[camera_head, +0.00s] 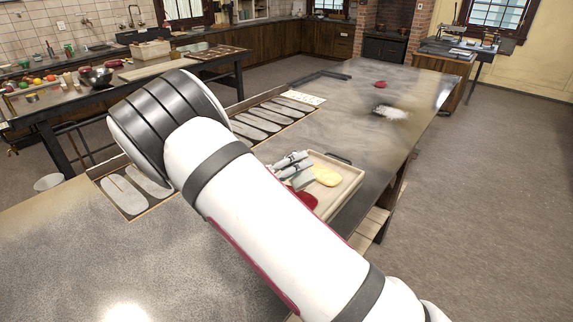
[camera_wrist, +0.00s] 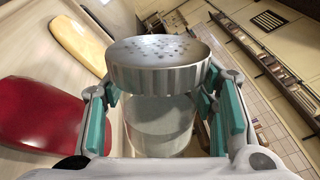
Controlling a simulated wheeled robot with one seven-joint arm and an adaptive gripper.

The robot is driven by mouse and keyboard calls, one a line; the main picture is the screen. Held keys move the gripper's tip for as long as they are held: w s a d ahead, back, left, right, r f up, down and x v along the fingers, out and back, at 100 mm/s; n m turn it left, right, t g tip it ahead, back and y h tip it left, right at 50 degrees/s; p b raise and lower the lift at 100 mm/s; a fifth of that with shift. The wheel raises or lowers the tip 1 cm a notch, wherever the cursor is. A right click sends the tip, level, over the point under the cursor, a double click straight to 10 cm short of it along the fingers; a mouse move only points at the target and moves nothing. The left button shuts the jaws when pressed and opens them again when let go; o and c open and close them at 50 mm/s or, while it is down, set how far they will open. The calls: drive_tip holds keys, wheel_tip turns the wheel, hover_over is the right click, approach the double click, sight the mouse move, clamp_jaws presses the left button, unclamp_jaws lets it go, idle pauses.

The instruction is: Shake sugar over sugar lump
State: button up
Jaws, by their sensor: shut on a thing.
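In the wrist view a glass shaker (camera_wrist: 160,125) with a perforated metal lid (camera_wrist: 158,62) stands between the teal pads of my gripper (camera_wrist: 163,100), which is shut on it. Pale contents show through the glass. In the head view my gripper (camera_head: 292,168) is over the left side of a beige tray (camera_head: 346,190); the shaker cannot be made out there. A yellow lump (camera_head: 326,176) lies in the tray to the right of the gripper. A red lump (camera_head: 306,201) lies nearer, partly hidden by my arm. Which one is the sugar lump is not clear.
The tray rests on a long dark table (camera_head: 345,105). White powder (camera_head: 391,112) and a small red piece (camera_head: 381,84) lie farther back on it. A long board with pale oval shapes (camera_head: 262,118) runs along the left edge. The floor to the right is clear.

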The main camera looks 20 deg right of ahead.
sight(310, 178)
drive_tip(key=n, duration=0.2)
drive_tip(key=f+n, duration=0.1)
drive_tip(key=shift+d+n, duration=0.15)
drive_tip(key=shift+n, duration=0.25)
drive_tip(key=n, duration=0.3)
drive_tip(key=n+b, duration=0.1)
drive_tip(key=shift+s+f+n, duration=0.1)
drive_tip(key=shift+f+n, duration=0.2)
drive_tip(key=shift+s, duration=0.1)
drive_tip(key=shift+s+d+p, duration=1.05)
drive_tip(key=shift+s+d, duration=0.25)
drive_tip(key=shift+s, duration=0.15)
drive_tip(key=shift+w+a+b, duration=1.3)
drive_tip(key=shift+w+a, duration=0.05)
drive_tip(key=shift+w, duration=0.25)
drive_tip(key=shift+s, duration=0.1)
